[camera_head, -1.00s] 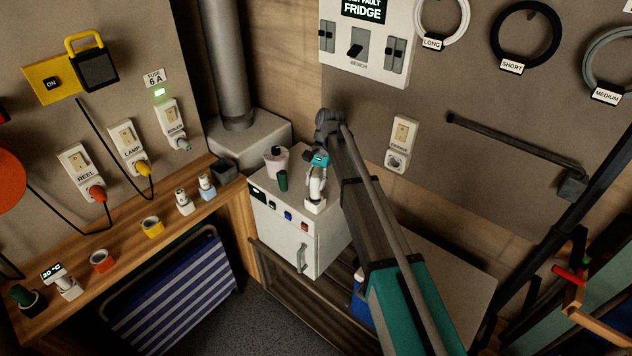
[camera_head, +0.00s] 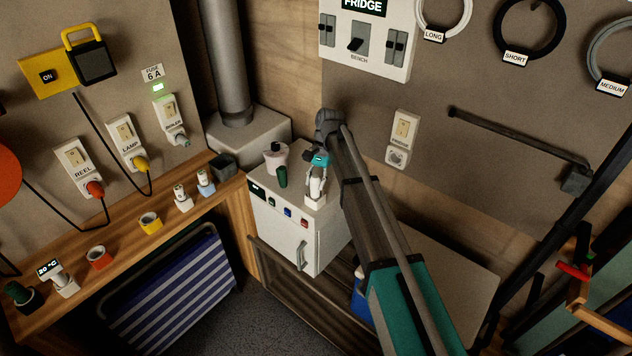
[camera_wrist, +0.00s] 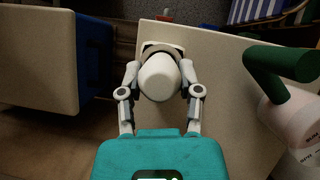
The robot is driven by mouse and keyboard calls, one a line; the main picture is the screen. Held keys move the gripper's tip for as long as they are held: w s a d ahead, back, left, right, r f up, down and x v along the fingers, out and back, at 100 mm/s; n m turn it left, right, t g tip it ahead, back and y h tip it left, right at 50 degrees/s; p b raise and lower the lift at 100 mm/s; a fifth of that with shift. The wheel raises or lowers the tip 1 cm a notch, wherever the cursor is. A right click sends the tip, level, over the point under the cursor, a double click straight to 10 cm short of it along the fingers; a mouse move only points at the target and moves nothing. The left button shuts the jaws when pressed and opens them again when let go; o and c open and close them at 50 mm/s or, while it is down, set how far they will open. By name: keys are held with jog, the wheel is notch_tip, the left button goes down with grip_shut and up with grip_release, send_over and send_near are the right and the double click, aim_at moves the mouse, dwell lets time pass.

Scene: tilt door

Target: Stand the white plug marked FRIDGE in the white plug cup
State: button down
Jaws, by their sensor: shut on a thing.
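The white plug (camera_wrist: 160,77) is between the two fingers of my gripper (camera_wrist: 160,92) in the wrist view. In the head view my gripper (camera_head: 316,184) is low over the top of a small white fridge-like cabinet (camera_head: 285,235). The white plug cup (camera_head: 315,202) stands on that top, right beneath the fingers. In the wrist view its pale rim (camera_wrist: 150,47) shows just behind the plug. The plug's lower end is hidden, so I cannot tell whether it is inside the cup or just above. The FRIDGE marking is not visible.
The wooden shelf (camera_head: 130,245) at left holds several coloured cups and plugs. A wall switch and socket (camera_head: 400,140) are right of my arm.

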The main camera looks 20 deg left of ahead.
jog(key=shift+f+b, duration=1)
jog(key=shift+f, duration=0.05)
jog(key=shift+c, duration=1)
grip_release()
jog(key=shift+r, duration=0.15)
